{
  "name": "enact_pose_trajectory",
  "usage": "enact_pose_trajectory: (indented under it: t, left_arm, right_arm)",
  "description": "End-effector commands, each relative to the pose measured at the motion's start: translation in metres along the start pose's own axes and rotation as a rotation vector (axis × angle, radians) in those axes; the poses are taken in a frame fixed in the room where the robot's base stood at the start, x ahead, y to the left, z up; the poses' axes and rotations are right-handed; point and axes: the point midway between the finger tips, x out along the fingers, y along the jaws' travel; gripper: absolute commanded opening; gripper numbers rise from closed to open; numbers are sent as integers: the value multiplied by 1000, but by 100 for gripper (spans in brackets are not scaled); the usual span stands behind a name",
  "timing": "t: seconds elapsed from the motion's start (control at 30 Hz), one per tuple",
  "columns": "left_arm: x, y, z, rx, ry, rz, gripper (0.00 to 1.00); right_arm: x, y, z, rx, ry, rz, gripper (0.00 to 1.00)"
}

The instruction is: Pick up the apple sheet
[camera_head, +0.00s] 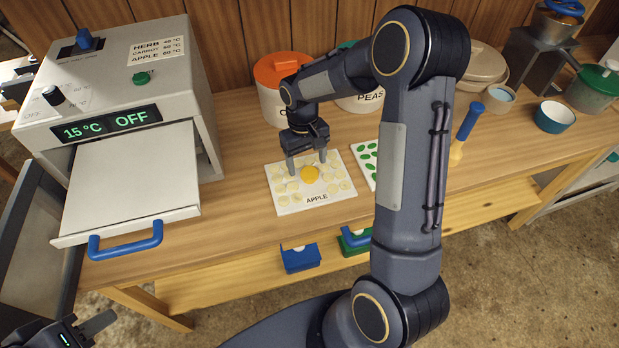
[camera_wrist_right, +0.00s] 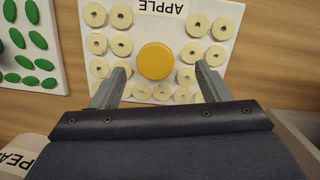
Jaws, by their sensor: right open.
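The apple sheet (camera_head: 290,205) is a white square board with pale apple rings, a round yellow knob (camera_head: 310,174) in the middle and the label APPLE at its front edge. It lies on the wooden bench. My right gripper (camera_head: 307,168) is above it, pointing down, with its fingers apart on either side of the knob. In the right wrist view the sheet (camera_wrist_right: 165,25) and the knob (camera_wrist_right: 155,61) show ahead of the open fingers (camera_wrist_right: 160,88). Part of my left gripper (camera_head: 92,330) shows at the bottom left, off the bench.
A sheet with green pieces (camera_head: 362,160) lies just right of the apple sheet, partly hidden by my right arm. A dryer (camera_head: 120,90) with its tray (camera_head: 130,190) pulled out stands at the left, reading 15 °C and OFF. An orange-lidded canister (camera_head: 275,100) stands behind.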

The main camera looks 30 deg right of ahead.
Motion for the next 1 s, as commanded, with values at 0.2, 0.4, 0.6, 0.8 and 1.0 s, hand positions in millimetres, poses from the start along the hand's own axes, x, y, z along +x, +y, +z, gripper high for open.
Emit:
enact_pose_trajectory:
  t: [0.2, 0.4, 0.6, 0.8, 1.0]
  left_arm:
    - [-9, 4, -4, 0, 0, 0, 36]
    - [-10, 4, -5, 0, 0, 0, 36]
    - [-9, 4, -5, 0, 0, 0, 36]
    - [-9, 4, -5, 0, 0, 0, 36]
    - [-9, 4, -5, 0, 0, 0, 36]
  right_arm:
    - [32, 7, -5, 0, -5, -1, 70]
    - [47, 6, -6, 0, 0, -1, 70]
    - [47, 6, -6, 0, 1, -1, 69]
    - [47, 6, -6, 0, 1, -1, 42]
    - [47, 6, -6, 0, 1, -1, 18]
